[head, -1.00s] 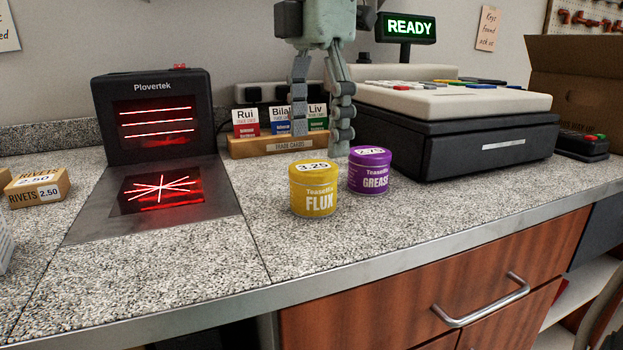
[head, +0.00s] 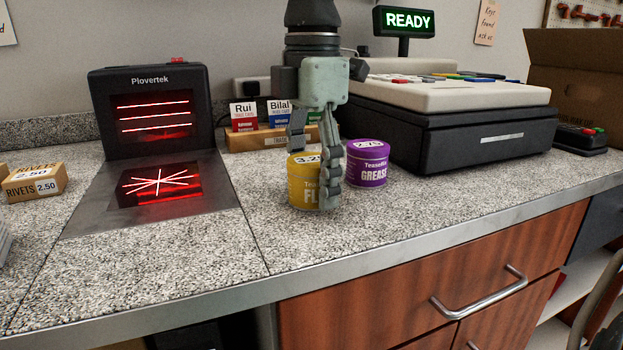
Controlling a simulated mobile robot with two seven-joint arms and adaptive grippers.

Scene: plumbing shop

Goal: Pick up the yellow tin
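The yellow tin (head: 304,187), labelled FLUX with a 3.25 sticker on its lid, stands upright on the speckled counter. My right gripper (head: 314,180) points down over it with its fingers apart. One finger reaches behind the tin's far left side and is partly hidden by it. The other hangs in front of its right side and covers part of the label. I cannot tell whether either finger touches the tin. My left gripper is not in view.
A purple GREASE tin (head: 367,164) stands close to the right of the front finger. Behind are a trade-card holder (head: 243,141) and a cash register (head: 462,128). A scanner (head: 152,118) and a rivets box (head: 35,182) are left. The counter in front is clear.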

